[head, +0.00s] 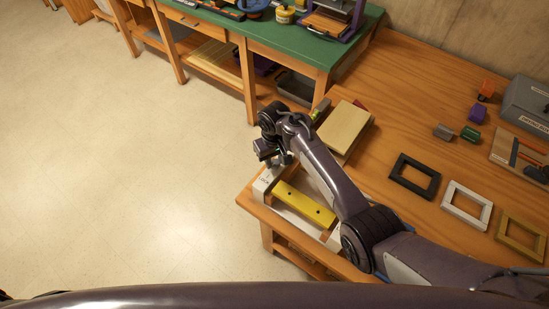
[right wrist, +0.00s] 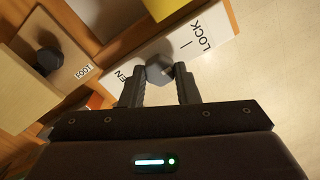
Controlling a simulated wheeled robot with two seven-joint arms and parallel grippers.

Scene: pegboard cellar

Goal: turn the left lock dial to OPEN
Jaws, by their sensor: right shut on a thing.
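A grey lock dial (right wrist: 160,69) sits on a white plate (right wrist: 213,22) marked LOCK, with the letters EN showing on the other side of the dial. The rest of that word is hidden by my finger and the dial. My right gripper (right wrist: 159,80) is shut on the dial, a finger on either side. Which word the dial points to, I cannot tell. In the head view my right gripper (head: 275,159) is at the plate's end (head: 263,184), beside a yellow bar (head: 304,204); the dial is too small to make out there. My left gripper is not in view.
A dark knob (right wrist: 47,61) on a small wooden block is nearby. A tan board (head: 343,133) lies beyond the arm. Three frames, black (head: 397,170), white and wooden, lie to the right. A green-topped bench (head: 263,37) stands behind; the floor at left is clear.

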